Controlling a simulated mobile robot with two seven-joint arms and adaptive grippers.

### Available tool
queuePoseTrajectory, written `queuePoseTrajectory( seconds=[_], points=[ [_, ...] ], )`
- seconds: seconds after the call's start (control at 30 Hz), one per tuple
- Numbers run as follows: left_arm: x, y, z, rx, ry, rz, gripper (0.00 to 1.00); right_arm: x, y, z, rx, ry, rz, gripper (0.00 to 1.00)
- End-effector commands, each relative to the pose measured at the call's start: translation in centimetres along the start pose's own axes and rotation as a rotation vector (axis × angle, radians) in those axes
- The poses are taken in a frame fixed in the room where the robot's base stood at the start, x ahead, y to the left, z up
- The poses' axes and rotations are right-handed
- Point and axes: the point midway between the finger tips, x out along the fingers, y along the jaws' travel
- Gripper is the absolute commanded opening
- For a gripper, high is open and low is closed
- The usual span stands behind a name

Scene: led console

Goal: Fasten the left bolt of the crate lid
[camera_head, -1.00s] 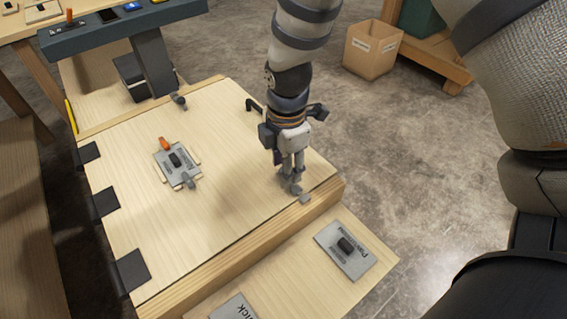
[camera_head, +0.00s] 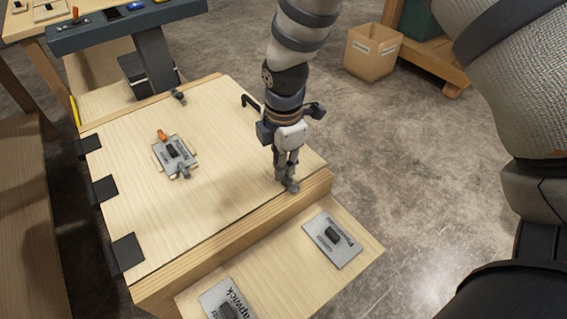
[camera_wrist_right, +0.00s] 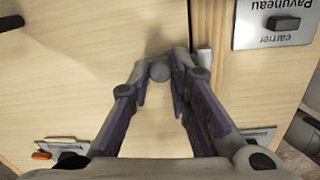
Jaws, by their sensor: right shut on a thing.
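The crate lid (camera_head: 215,200) is a pale wooden board lying flat. My right gripper (camera_head: 287,183) points down at the lid's near right edge. In the right wrist view, its fingers (camera_wrist_right: 160,80) are shut on a grey round bolt knob (camera_wrist_right: 159,70), close to the dark seam at the lid's edge. A small pale catch (camera_wrist_right: 204,57) sits on the rim just across that seam. The gripper hides most of the bolt, so how far it reaches into the catch cannot be seen. My left gripper is not in view.
A grey plate with an orange handle (camera_head: 172,154) sits on the lid. A black handle (camera_head: 250,101) stands behind the gripper. Black hinges (camera_head: 126,252) line the left edge. A labelled plate (camera_head: 332,238) lies on the lower ledge. A cardboard box (camera_head: 372,50) stands on the floor.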

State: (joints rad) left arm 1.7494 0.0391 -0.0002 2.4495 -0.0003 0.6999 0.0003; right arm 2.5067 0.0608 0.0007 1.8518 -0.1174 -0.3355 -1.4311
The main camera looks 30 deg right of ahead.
Motion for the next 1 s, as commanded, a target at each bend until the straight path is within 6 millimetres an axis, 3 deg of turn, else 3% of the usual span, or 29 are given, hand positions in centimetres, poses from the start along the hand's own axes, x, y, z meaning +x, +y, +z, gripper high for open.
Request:
queuePoseTrajectory(
  seconds=[0.07,0.1,0.2,0.53,0.8,1.0],
  points=[
    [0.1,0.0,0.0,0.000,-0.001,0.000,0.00,0.4,-0.8,0.1,-0.001,-0.003,-0.024,0.00],
    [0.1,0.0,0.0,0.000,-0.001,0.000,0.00,0.4,-0.8,0.1,-0.001,-0.003,-0.025,0.22],
    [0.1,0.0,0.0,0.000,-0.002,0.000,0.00,0.4,-0.8,0.1,-0.001,-0.003,-0.024,0.39],
    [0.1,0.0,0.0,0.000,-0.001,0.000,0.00,-0.5,-0.4,0.1,-0.001,-0.002,-0.013,0.39],
    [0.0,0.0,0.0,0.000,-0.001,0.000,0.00,-7.4,-0.3,0.0,-0.001,-0.001,-0.010,0.39],
    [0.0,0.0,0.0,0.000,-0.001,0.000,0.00,-11.0,-0.3,0.1,0.000,-0.002,-0.016,0.39]
  ],
)
